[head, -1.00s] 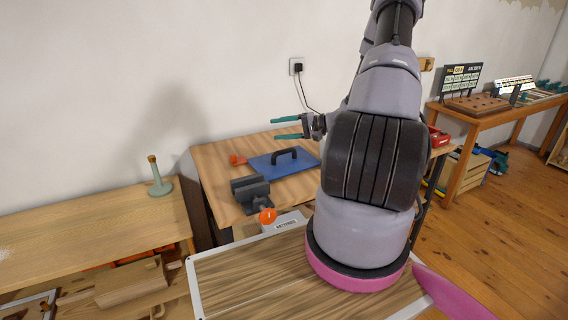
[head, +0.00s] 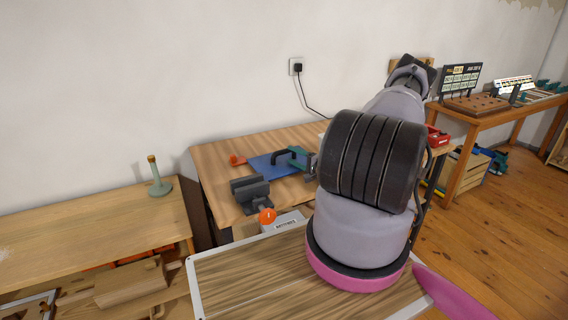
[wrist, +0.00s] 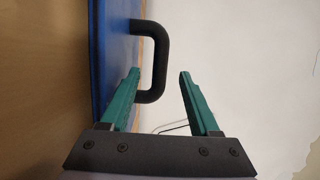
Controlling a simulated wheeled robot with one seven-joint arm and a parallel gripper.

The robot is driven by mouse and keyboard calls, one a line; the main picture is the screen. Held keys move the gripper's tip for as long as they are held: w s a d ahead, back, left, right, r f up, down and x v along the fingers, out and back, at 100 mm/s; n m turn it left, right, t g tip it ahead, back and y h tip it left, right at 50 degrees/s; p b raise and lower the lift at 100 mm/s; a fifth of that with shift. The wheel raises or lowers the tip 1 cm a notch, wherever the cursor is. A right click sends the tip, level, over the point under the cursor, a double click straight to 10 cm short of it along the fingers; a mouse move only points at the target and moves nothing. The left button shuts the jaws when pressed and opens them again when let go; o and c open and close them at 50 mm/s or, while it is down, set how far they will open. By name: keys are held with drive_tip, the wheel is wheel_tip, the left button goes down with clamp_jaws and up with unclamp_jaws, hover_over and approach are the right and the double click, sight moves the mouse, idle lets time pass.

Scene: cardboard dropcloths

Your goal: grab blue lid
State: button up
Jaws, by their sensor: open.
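The blue lid (head: 264,165) is a flat blue panel lying on the wooden workbench, with a black arched handle (head: 290,152) on top. In the wrist view the blue lid (wrist: 112,50) runs down the left side, and its black handle (wrist: 160,62) stands out from it toward the right. My gripper (head: 297,158) is at the handle in the head view. In the wrist view my gripper (wrist: 160,75) has two green fingers spread apart, with the handle's outer bar between their tips. Whether a finger touches the handle I cannot tell.
A dark vise (head: 250,192) with an orange knob (head: 267,216) stands at the bench's front. An orange object (head: 236,160) lies left of the lid. A green post (head: 158,178) stands on the left table. The wall with a socket (head: 296,66) rises behind.

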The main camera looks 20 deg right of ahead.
sight(286, 152)
drive_tip(key=x, duration=0.5)
drive_tip(key=shift+w+a, duration=0.1)
drive_tip(key=shift+w, duration=0.1)
clamp_jaws()
